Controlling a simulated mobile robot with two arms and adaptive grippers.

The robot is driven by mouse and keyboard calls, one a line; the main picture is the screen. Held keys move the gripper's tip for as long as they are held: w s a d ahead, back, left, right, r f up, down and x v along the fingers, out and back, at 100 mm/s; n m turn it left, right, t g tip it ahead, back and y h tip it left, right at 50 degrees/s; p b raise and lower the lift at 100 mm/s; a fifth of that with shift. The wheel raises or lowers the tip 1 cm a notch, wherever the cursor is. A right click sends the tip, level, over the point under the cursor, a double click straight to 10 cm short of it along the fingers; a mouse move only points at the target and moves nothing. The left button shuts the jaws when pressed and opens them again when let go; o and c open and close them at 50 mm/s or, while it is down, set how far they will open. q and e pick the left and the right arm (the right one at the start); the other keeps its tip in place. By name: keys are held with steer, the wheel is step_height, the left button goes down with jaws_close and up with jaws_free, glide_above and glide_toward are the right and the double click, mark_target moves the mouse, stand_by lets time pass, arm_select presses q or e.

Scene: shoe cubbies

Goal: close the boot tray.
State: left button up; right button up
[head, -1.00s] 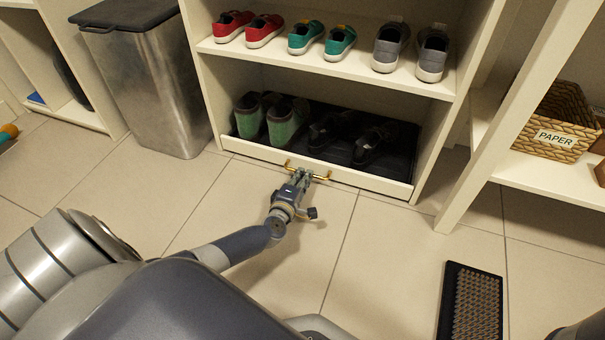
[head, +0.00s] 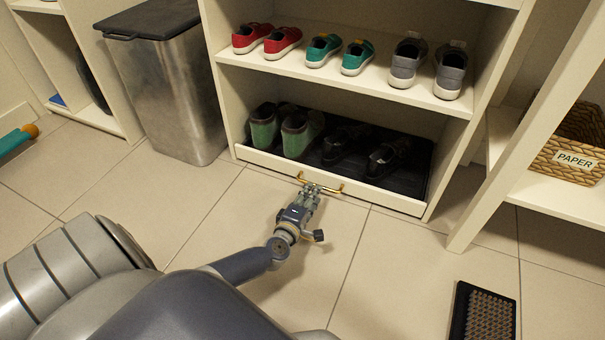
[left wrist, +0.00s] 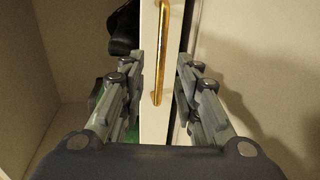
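The boot tray (head: 410,203) is at the bottom of the shoe cubby, its cream front panel looking about level with the cubby's front edges. Green boots (head: 297,135) and dark shoes (head: 390,157) stand on its black mat. A brass bar handle (head: 334,190) is on the panel. My left gripper (head: 312,188) is at the handle from the front. In the left wrist view its fingers (left wrist: 160,80) are apart, with the brass handle (left wrist: 160,60) between them and visible space on both sides. My right gripper is out of view.
A metal bin (head: 165,95) stands left of the cubby. A shelf with a wicker "PAPER" basket (head: 560,150) is at the right. A dark-framed brush mat (head: 485,315) lies on the floor at lower right. Tiled floor in front of the tray is clear.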

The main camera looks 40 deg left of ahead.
arm_select(q)
steer(key=v, duration=0.8)
